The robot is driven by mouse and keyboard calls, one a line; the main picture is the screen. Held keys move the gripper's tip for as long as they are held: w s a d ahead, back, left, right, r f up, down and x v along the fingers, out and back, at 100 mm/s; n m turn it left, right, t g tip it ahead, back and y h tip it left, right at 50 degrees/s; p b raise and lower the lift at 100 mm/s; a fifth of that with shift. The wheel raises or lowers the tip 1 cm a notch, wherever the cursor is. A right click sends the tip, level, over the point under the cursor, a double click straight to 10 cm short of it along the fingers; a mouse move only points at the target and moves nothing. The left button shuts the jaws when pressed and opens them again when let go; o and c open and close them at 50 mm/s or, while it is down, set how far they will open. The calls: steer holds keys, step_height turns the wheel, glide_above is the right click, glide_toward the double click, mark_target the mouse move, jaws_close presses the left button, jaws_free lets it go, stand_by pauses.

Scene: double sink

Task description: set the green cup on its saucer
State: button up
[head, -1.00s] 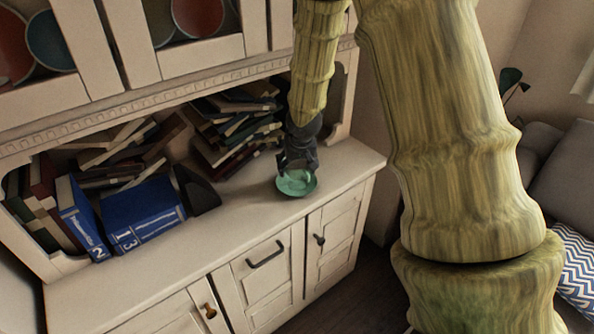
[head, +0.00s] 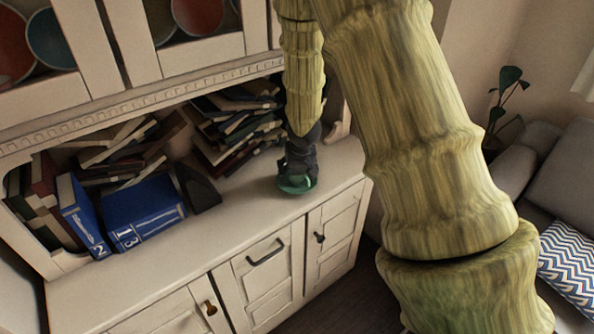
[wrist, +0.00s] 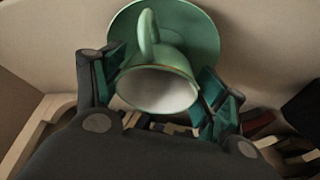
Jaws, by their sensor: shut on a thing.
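The green cup (wrist: 157,66) is between the two fingers of my gripper (wrist: 160,78) in the wrist view. Its pale open mouth faces the camera and its handle points up in the picture. The green saucer (wrist: 197,28) shows behind and above the cup. I cannot tell whether cup and saucer touch. In the head view my gripper (head: 298,172) is low over the saucer (head: 294,189), near the right end of the cabinet top. There my gripper covers most of the saucer, and the cup cannot be made out.
Leaning books (head: 232,130) stand behind and left of my gripper. A dark wedge-shaped thing (head: 199,188) and blue volumes (head: 145,213) are farther left on the cabinet top (head: 235,223). The front strip is clear. A shelf side post (head: 340,115) is close behind on the right.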

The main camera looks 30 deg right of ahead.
steer(key=shift+f, duration=0.3)
steer(key=o, duration=1.1)
steer(key=shift+c, duration=0.2)
steer(key=shift+r, duration=0.5)
steer(key=v, duration=1.1)
steer(key=shift+s+r, duration=0.25)
steer(key=shift+s, duration=0.05)
steer(key=shift+a, duration=0.1)
